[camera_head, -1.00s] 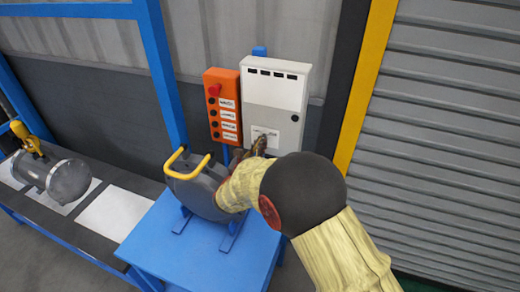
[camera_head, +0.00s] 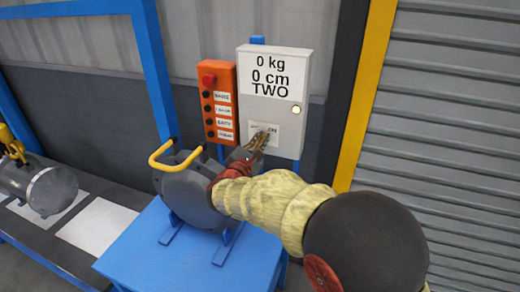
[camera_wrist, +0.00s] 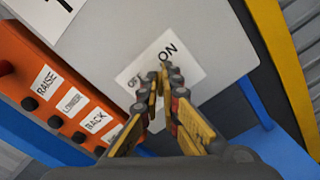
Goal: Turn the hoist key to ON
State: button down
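The white hoist control box (camera_head: 287,140) hangs on a blue post, and its face also shows in the wrist view (camera_wrist: 185,18). Its display (camera_head: 274,73) reads "0 kg", "0 cm", "TWO", and a small lamp (camera_head: 296,109) is lit. The key label (camera_wrist: 192,68) shows "ON" at its right; the "OFF" side is partly covered. My gripper (camera_head: 262,137) reaches the label from below. In the wrist view, its fingertips (camera_wrist: 166,76) are almost together over the label's middle, closed about the key's place. The key itself is hidden between them.
An orange pendant (camera_head: 220,105) with a red stop button and labelled buttons hangs close left of the box. A grey flanged shell (camera_head: 190,192) with yellow handles stands on the blue table (camera_head: 165,262) below. A yellow post (camera_head: 365,90) stands at right.

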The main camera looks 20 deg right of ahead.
jog(key=shift+f+m+b, duration=0.15)
jog(key=shift+m+b, duration=0.45)
jog(key=shift+b, duration=0.15)
jog(key=c, duration=2)
grip_release()
jog(key=shift+c, duration=0.2)
jog(key=v, duration=1.2)
